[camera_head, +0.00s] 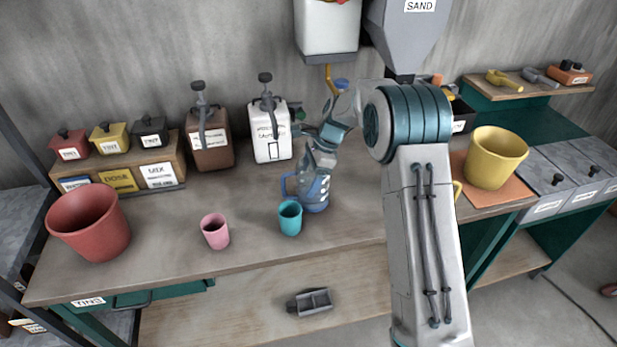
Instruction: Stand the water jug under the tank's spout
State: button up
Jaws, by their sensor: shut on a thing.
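The water jug (314,192) is a clear blue vessel with a blue handle on its left side. It is upright on or just above the workbench; I cannot tell whether its base touches. My gripper (320,162) comes down from above and is shut on the jug, covering much of its upper part. The white tank (327,28) is fixed to the wall above and behind the jug. Its thin yellow spout (330,78) hangs below the tank, and the jug is in front of it and slightly left in the picture.
A teal cup (290,217) stands close in front of the jug, with a pink cup (215,231) farther left. A white container (271,135) and brown container (209,140) stand behind. A red bucket (88,222) is far left. Bare workbench (255,253) lies in front.

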jog(key=shift+f, duration=0.85)
jog(key=o, duration=0.9)
